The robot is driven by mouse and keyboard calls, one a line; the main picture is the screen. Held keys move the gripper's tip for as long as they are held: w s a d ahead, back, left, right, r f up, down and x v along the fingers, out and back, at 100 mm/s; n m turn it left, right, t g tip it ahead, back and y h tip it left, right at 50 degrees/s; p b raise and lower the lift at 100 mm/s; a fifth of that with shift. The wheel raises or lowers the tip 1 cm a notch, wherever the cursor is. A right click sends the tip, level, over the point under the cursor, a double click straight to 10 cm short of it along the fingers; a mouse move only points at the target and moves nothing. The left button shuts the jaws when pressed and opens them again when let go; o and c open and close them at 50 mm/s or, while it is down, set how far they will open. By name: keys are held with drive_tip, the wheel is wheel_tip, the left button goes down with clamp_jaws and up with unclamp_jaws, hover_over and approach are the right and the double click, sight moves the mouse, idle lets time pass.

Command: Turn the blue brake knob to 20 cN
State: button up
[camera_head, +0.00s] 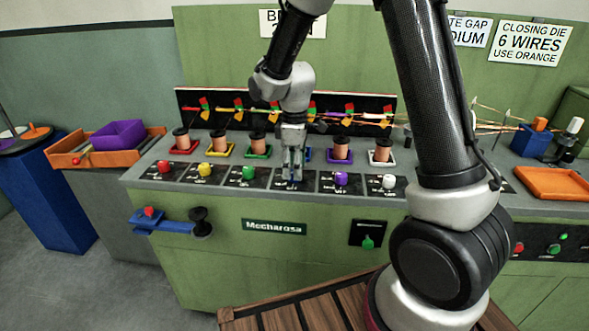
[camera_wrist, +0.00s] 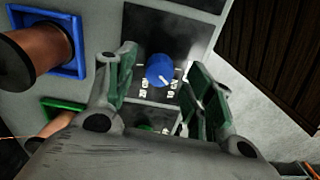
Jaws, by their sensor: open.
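The blue brake knob (camera_wrist: 160,69) sits on a dark dial panel (camera_wrist: 163,30) on the bench top. It has a white pointer line on its lower part, toward the printed scale marks; the numbers are too small to read surely. My gripper (camera_wrist: 165,85) is open, with its two green-padded fingers on either side of the knob in the wrist view. I cannot tell whether a finger touches it. In the head view my gripper (camera_head: 292,178) points down over the row of dial panels and mostly hides the blue knob.
Neighbouring knobs are red (camera_head: 164,166), yellow (camera_head: 204,170), green (camera_head: 248,172), purple (camera_head: 341,179) and white (camera_head: 388,181). Copper spools in coloured trays stand behind them, one in a blue tray (camera_wrist: 75,68). An orange tray (camera_head: 556,184) lies at the right.

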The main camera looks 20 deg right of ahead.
drive_tip(key=shift+f, duration=0.65)
drive_tip(key=shift+c, duration=0.2)
drive_tip(key=c, duration=1)
